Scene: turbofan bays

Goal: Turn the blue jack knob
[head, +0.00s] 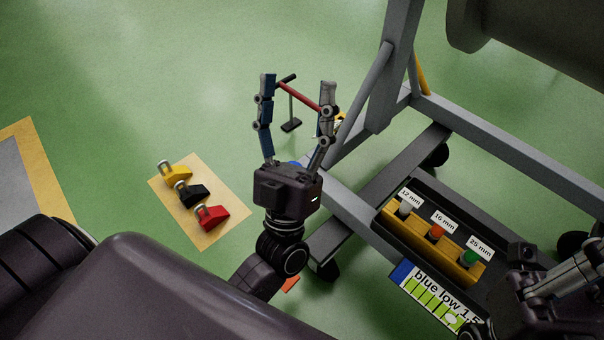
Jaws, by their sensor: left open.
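My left gripper (298,80) is open in the middle of the head view, its two fingers apart and pointing up the picture. A red bar (298,95) with a dark end shows between the fingers; I cannot tell whether it touches them. A small patch of blue (295,163) shows just behind the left gripper's body, mostly hidden; I cannot tell whether it is the jack knob. A card reading "blue low 1.5" (440,298) lies at the lower right. My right gripper (590,257) is partly cut off at the right edge, and its jaws are unclear.
A grey wheeled frame (480,135) fills the right side. Its dark tray holds a yellow block (418,233) with white, orange and green pieces. Yellow, black and red chocks lie on a tan mat (227,185) at left. Green floor is clear at upper left.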

